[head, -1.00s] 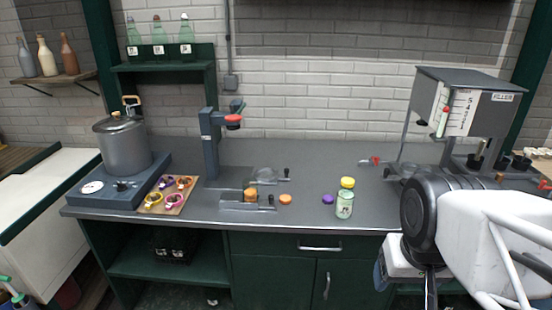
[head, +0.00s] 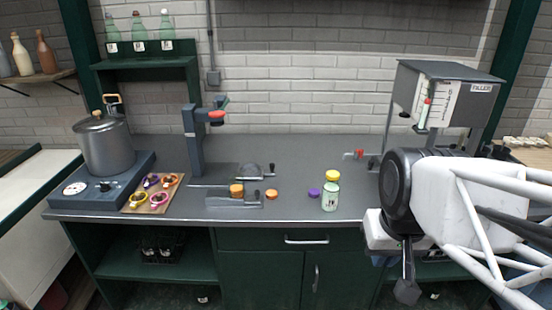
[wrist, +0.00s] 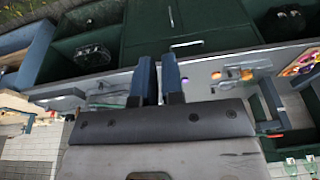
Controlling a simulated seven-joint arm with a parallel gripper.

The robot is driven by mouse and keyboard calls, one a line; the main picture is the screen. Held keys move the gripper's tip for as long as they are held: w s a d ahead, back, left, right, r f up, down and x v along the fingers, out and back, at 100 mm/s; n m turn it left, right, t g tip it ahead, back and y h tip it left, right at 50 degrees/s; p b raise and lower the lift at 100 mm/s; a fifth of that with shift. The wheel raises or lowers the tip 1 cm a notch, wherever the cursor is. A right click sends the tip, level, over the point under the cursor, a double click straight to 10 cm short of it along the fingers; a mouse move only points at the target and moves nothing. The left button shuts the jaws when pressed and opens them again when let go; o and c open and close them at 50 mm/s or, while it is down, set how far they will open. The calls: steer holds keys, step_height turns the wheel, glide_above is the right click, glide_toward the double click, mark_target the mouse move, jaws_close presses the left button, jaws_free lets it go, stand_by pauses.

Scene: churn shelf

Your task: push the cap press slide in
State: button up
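The cap press is a grey post (head: 195,140) with a red-tipped head (head: 215,116), standing on the bench left of centre. In front of it lies a low grey slide (head: 222,201) with a dark knob at its right end. An orange cap (head: 237,190) sits on the slide. My gripper (head: 407,288) hangs in front of the bench's front edge, well to the right of the press. In the wrist view its two blue fingers (wrist: 158,75) stand a little apart with nothing between them.
The filler (head: 445,90) is at the right. A pot (head: 105,145) and ring board (head: 152,193) are at the left.

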mark_target(275, 172)
steer(key=w+a+r, duration=0.1)
steer(key=w, duration=0.4)
steer(key=w+y, duration=0.1)
steer(key=w, duration=0.5)
steer(key=w+a+r+y, duration=0.1)
steer(key=w, duration=0.5)
steer(key=shift+a+r+g, duration=0.3)
steer(key=shift+r+g, duration=0.05)
steer(key=shift+g, duration=0.05)
jaws_close()
steer(key=w+a+f+y, duration=0.1)
steer(key=w+f, duration=0.4)
steer(key=w, duration=1)
steer(key=w+a+f+m+y, duration=0.1)
steer(key=w+f+y, duration=0.2)
steer(key=w, duration=1.2)
steer(key=w+a+f+y, duration=0.1)
steer(key=w+f+y, duration=0.1)
steer(key=w+f, duration=0.6)
steer(key=w, duration=0.7)
steer(key=shift+f+m+y, duration=0.3)
steer(key=shift+f+y, duration=0.1)
steer(key=shift+a, duration=0.15)
